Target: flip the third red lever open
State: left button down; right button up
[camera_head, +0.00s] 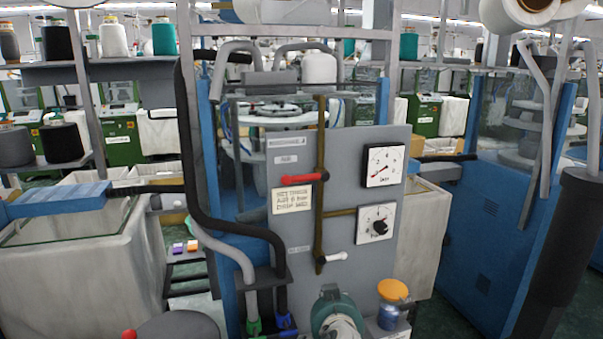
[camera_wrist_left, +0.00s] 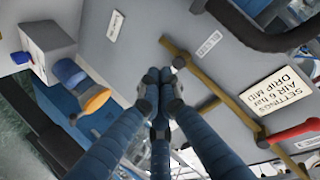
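A red lever (camera_head: 305,178) lies roughly level across an upright brass pipe (camera_head: 320,135) on a grey panel (camera_head: 345,145). It also shows in the left wrist view (camera_wrist_left: 297,132), at the lower right. It is the only red lever I can make out on this panel. A white-handled lever (camera_head: 335,257) sits lower on the same pipe. My left gripper (camera_wrist_left: 159,75) has its fingertips together, with nothing visible between them. They are near the white lever's tip (camera_wrist_left: 178,62) and away from the red lever; contact cannot be told. My right gripper is not in view.
A settings sign (camera_head: 292,199) is beside the red lever. A black hose (camera_head: 193,170) curves down on the left.

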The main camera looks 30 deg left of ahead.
pick_arm(q)
jog(key=a+r+n+y, duration=0.2)
jog(key=r+n+y, duration=0.1)
jog(key=r, duration=1.2)
jog(key=s+a+r+n+t+y, duration=0.1)
jog(key=r+n+y, duration=0.3)
jog(key=r, duration=1.2)
jog(key=shift+a, duration=0.7)
jog(key=r+p, duration=0.2)
jog(key=p, duration=0.3)
send_over(304, 178)
jog(key=s, duration=0.2)
jog(key=shift+w+a+f, duration=0.15)
jog(key=shift+a+f, duration=0.05)
jog(key=shift+a, duration=0.05)
jog(key=shift+d+f+p, duration=0.15)
jog(key=shift+f+p, duration=0.15)
jog(key=shift+f, duration=0.8)
jog(key=shift+d+f+p, duration=0.15)
jog(key=shift+f+p, duration=0.1)
jog(key=shift+f, duration=0.85)
